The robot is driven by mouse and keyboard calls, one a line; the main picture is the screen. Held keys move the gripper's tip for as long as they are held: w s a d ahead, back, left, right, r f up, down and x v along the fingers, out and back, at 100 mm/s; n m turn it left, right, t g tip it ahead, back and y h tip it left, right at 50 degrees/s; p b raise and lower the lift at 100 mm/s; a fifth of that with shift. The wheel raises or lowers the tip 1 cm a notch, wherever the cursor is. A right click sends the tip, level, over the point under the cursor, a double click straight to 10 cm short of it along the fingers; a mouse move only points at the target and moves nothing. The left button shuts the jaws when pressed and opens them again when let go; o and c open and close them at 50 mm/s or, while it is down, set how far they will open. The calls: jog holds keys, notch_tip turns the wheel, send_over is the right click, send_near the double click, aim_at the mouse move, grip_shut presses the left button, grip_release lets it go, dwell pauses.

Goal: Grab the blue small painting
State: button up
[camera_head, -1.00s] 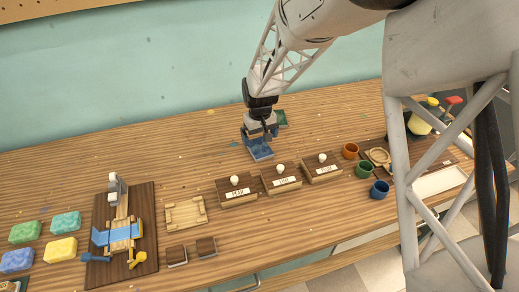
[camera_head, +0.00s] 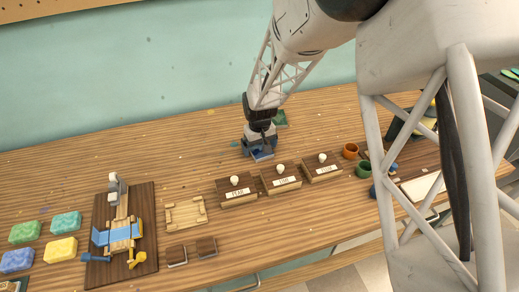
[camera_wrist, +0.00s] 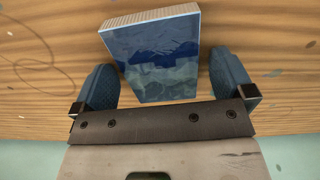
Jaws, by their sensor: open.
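The small blue painting (camera_head: 262,154) lies on the wooden table toward the back, partly hidden under my gripper in the head view. In the wrist view, the blue painting (camera_wrist: 158,58) shows darker blue mountain-like shapes and a pale side edge. My gripper (camera_wrist: 160,88) is open, with one blue finger pad on each side of the painting's near part. A gap shows on each side, so the fingers appear apart from it. In the head view my gripper (camera_head: 260,147) is low over the painting.
Three labelled wooden boxes with white knobs (camera_head: 280,178) stand in front, to the right. Orange (camera_head: 350,150) and green (camera_head: 363,170) cups stand farther right.

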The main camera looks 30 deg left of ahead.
aim_at(260, 147)
jog(key=c, duration=0.9)
jog(key=shift+r, duration=0.15)
jog(key=shift+r, duration=4.85)
